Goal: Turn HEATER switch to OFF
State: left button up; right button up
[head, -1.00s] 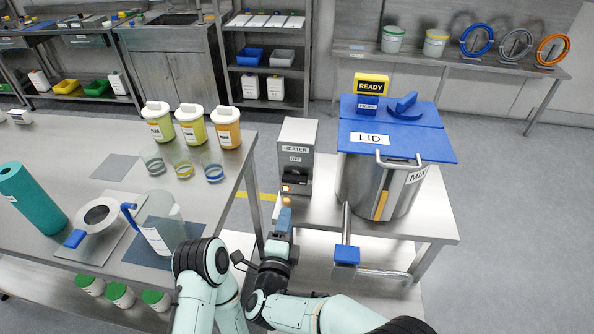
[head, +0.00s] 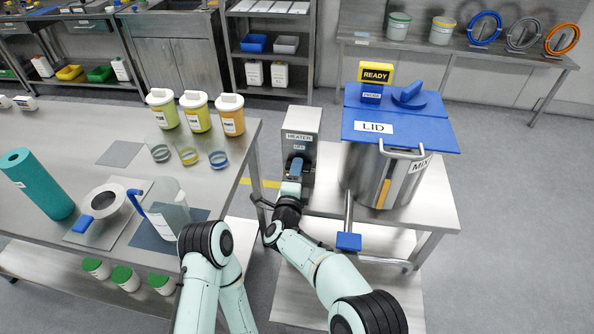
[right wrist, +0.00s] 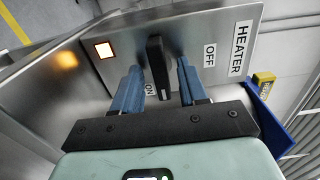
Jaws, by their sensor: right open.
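The grey heater box (head: 301,122) stands on the steel stand left of the mixing pot. The right wrist view shows its panel with the HEATER label (right wrist: 240,47), OFF label (right wrist: 209,55) and ON label (right wrist: 149,89). The black switch handle (right wrist: 154,48) is between my right gripper's two blue fingers (right wrist: 158,72), which are open with a gap visible on each side of it. An orange-white lamp (right wrist: 103,50) is lit on the panel. In the head view my right gripper (head: 294,170) is at the box front and hides the switch. My left gripper is not visible.
The steel pot (head: 375,180) with a blue lid (head: 425,130) is close right of the heater. A blue-ended handle (head: 348,241) sticks out in front. The left table holds jars, beakers, a jug (head: 172,215) and a teal roll (head: 40,185).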

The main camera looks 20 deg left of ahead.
jog(key=shift+w, duration=0.25)
grip_shut()
